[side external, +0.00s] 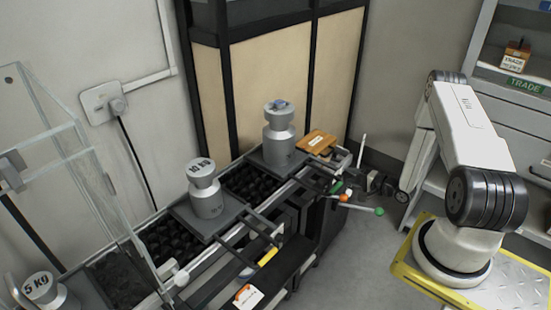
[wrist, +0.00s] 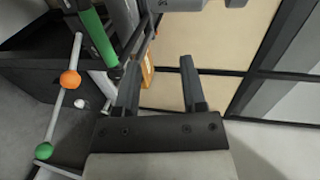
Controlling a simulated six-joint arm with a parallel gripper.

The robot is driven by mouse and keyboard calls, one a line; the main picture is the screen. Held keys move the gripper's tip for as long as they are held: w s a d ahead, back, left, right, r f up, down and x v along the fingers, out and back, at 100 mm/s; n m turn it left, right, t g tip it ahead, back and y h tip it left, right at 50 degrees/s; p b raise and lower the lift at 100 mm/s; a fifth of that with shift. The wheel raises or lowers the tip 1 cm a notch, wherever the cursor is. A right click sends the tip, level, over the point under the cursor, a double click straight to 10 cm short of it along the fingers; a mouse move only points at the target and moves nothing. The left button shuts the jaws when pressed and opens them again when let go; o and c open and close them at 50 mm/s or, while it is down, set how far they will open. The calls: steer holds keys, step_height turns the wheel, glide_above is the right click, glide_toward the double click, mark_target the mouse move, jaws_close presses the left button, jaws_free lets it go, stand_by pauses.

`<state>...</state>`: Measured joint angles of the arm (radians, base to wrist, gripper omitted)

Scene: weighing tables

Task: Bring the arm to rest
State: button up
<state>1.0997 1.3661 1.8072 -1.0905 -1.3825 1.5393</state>
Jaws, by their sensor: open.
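My gripper (wrist: 160,62) shows in the wrist view with its two dark fingers apart and nothing between them. Beyond the fingers are a beige panel (wrist: 210,40) and part of an orange-brown block (wrist: 147,70), partly hidden by the left finger. In the side view my arm stands at the right on a yellow-edged plate (side external: 402,262); I cannot clearly make out the gripper there.
A 10 kg weight (side external: 207,190) and another metal weight (side external: 278,135) stand on the weighing tables. A rod with an orange ball (wrist: 70,79) and a green ball (wrist: 43,151) juts out left of the gripper. A glass case (side external: 75,165) stands at left.

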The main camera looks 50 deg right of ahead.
steer(key=shift+w, duration=0.1)
stand_by(0.3)
steer(key=w+a+r+n+g+h, duration=0.1)
steer(key=w+a+r+n+g, duration=0.3)
steer(key=a+r+n, duration=0.15)
steer(key=w+a+r+n+g, duration=0.3)
steer(key=w+a+r+n, duration=0.2)
steer(key=r, duration=0.2)
steer(key=s+a+r+n+g, duration=0.3)
steer(key=s+a, duration=0.3)
steer(key=a, duration=0.3)
steer(key=s+a+r+n+g+y, duration=0.1)
steer(key=s+a+r+n+g, duration=0.2)
steer(key=s+a+r, duration=0.3)
steer(key=s+a+n, duration=0.1)
steer(key=a, duration=0.3)
steer(key=shift+s+a, duration=0.15)
steer(key=shift+s, duration=0.15)
